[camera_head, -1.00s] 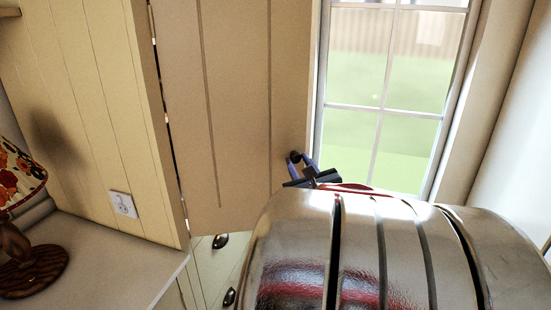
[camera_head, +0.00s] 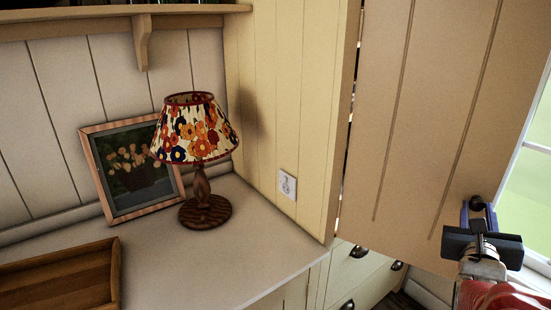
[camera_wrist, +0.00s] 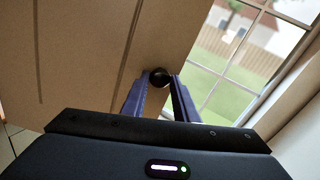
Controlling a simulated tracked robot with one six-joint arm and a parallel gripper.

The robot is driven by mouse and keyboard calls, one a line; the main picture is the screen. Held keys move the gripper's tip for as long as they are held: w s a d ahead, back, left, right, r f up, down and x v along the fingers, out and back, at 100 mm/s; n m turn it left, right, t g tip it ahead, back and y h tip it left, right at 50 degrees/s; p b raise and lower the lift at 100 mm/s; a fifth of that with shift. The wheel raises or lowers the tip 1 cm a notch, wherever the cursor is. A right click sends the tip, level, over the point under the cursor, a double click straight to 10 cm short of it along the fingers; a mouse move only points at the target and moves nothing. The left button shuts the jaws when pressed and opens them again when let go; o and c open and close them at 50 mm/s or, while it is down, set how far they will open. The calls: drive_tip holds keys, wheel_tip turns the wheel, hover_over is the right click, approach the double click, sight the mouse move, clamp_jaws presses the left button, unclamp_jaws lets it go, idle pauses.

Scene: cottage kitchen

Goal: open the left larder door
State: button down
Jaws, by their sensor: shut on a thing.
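The left larder door (camera_head: 415,120) is a tan panel with vertical grooves, swung out from the cream larder side at the right of the head view. It also fills the upper left of the wrist view (camera_wrist: 85,60). Its dark round knob (camera_head: 477,203) sits near the door's free edge, and it shows between the fingertips in the wrist view (camera_wrist: 160,77). My gripper (camera_head: 478,212) has blue fingers and is shut on the knob; the wrist view shows the fingertips (camera_wrist: 160,82) at either side of it. The larder's inside is hidden.
A counter (camera_head: 255,255) at left holds a floral lamp (camera_head: 197,135), a framed picture (camera_head: 135,165) and a wooden tray (camera_head: 60,280). Drawers with dark cup handles (camera_head: 360,252) lie below and behind the door. A window (camera_head: 520,190) stands right of the door's free edge.

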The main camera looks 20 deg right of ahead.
drive_tip(key=shift+w+r, duration=0.1)
drive_tip(key=shift+r, duration=0.05)
drive_tip(key=c, duration=1.4)
unclamp_jaws()
drive_tip(key=shift+c, duration=0.3)
